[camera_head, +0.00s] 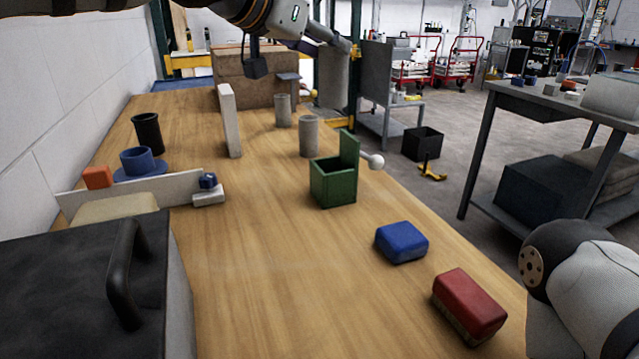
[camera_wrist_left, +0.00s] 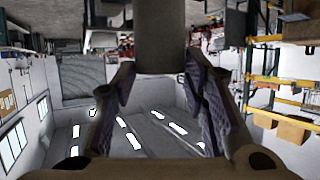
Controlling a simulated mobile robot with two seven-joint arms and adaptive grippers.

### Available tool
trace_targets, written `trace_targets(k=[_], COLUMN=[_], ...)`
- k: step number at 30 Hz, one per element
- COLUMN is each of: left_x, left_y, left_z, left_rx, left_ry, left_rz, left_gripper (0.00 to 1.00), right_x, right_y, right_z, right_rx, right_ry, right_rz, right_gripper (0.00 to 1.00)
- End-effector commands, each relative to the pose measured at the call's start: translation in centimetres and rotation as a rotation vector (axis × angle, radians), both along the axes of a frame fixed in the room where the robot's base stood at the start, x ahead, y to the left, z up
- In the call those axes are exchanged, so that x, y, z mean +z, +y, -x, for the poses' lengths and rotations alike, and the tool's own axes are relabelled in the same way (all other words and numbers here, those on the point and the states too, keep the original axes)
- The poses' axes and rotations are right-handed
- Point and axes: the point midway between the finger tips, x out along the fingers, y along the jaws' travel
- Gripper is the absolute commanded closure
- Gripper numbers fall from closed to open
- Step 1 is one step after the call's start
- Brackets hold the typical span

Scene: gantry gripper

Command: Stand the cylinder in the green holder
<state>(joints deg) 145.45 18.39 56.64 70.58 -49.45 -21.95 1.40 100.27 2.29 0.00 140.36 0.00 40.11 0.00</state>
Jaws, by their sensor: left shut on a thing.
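My left gripper (camera_head: 340,42) is at the top of the head view, above the far right side of the bench. It is shut on a grey cylinder (camera_head: 333,80), which hangs roughly upright below it. In the left wrist view the cylinder (camera_wrist_left: 160,38) sits between the two finger pads. The green holder (camera_head: 332,184) is a square, open-topped box with a raised panel at its back right. It stands on the bench, nearer than the cylinder and apart from it. The inside of its bottom is hidden. My right gripper is not in view.
Two grey cylinders (camera_head: 309,136) (camera_head: 283,110) and a white upright block (camera_head: 230,120) stand beyond the holder. A white ball (camera_head: 376,162) sits at its right. A blue block (camera_head: 401,242) and red block (camera_head: 468,305) lie nearer.

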Motion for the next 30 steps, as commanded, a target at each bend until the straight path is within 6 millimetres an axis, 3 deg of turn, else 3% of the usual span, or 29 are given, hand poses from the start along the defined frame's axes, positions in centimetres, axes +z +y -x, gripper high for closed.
trace_targets(k=[15,25,30], left_x=[-10.1,-14.2,-17.4], left_y=[-0.2,-0.2,-0.2], left_z=[0.1,0.0,0.0], left_rx=[-0.003,-0.002,-0.002], left_ry=[-0.002,-0.002,0.002], left_rz=[-0.002,0.001,0.001], left_gripper=[1.0,1.0,1.0], right_x=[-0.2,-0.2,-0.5], right_y=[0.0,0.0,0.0], right_z=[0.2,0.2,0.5], right_rx=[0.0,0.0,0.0], right_ry=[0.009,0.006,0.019], right_rz=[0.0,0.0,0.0], right_gripper=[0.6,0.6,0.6])
